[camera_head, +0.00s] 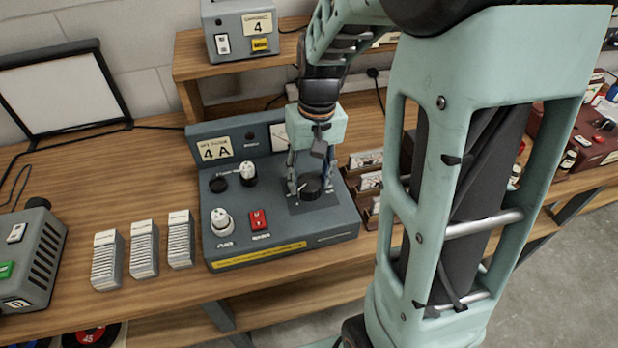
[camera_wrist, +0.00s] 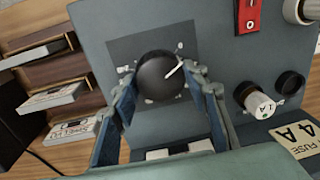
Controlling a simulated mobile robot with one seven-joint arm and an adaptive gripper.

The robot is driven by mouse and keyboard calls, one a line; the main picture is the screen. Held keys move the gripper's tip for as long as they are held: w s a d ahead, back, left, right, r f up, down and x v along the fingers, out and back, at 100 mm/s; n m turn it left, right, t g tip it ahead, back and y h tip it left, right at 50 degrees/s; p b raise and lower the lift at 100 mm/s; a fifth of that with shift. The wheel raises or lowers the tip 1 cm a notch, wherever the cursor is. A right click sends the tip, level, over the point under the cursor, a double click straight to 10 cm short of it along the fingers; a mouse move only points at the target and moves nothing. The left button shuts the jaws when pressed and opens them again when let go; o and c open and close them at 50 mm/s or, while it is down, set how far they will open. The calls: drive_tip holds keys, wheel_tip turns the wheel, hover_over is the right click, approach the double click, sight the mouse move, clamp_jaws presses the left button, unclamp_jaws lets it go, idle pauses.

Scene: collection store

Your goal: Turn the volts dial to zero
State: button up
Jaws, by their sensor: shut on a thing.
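The dial (camera_head: 311,190) is a round black knob on the sloped face of a blue-grey fuse unit (camera_head: 285,232). In the wrist view the dial (camera_wrist: 158,80) has a white pointer line aimed to the upper right, with small white marks on the dark plate around it. The marks are too small to read surely. My gripper (camera_head: 310,186) points down over the dial, with one finger on each side of it, shut on it. The fingers hide part of the dial's surround.
The unit also has a red switch (camera_head: 258,220), a white round fitting (camera_head: 221,222) and a fuse holder (camera_head: 248,173). Card stacks (camera_head: 143,248) and a grey box (camera_head: 30,260) stand left. A wooden rack (camera_wrist: 60,62) stands close beside the unit.

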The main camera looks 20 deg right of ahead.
sight(312, 179)
drive_tip(key=shift+n, duration=0.9)
drive_tip(key=o, duration=1.2)
drive_tip(key=shift+c, duration=0.2)
wheel_tip(312, 179, up, 12)
drive_tip(key=shift+d, duration=0.4)
drive_tip(key=shift+w, duration=0.2)
